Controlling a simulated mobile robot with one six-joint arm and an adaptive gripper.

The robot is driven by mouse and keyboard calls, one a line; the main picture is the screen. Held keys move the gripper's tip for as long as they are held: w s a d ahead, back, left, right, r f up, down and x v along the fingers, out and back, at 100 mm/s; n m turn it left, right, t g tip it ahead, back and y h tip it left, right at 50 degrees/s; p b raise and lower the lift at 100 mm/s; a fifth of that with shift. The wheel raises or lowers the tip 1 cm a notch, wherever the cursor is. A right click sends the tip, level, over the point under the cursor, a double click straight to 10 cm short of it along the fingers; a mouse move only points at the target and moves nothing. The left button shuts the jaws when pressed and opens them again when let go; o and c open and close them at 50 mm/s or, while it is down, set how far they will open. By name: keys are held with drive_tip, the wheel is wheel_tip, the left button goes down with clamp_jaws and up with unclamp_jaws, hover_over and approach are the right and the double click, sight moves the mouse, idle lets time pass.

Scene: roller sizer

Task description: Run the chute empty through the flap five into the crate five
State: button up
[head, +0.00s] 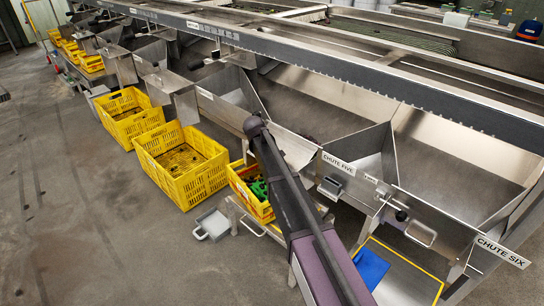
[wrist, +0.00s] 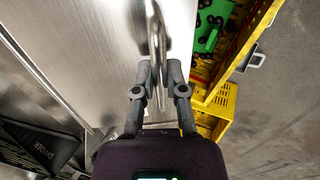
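The label CHUTE FIVE (head: 339,163) is on the steel front of the sizer, just right of my arm. My arm hides part of the chute front and flap there. A yellow crate (head: 235,178) with green and dark contents stands beneath. The same crate appears in the wrist view (wrist: 238,62), with a green piece and several dark round fruits. My gripper (wrist: 159,70) is beside a steel plate (wrist: 100,35), with its fingers apart. A thin metal handle (wrist: 157,35) passes between and beyond them; contact is not clear. The gripper is hidden in the head view.
Larger yellow crates (head: 185,165) stand left along the floor. A small grey pan (head: 212,224) is beside the crate. Chute six (head: 455,180), with a label, is to the right, above a blue sheet (head: 371,268) on a yellow-edged platform. The left floor is clear.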

drive_tip(key=o, duration=0.4)
drive_tip(key=shift+d, duration=0.1)
drive_tip(key=shift+r, duration=0.1)
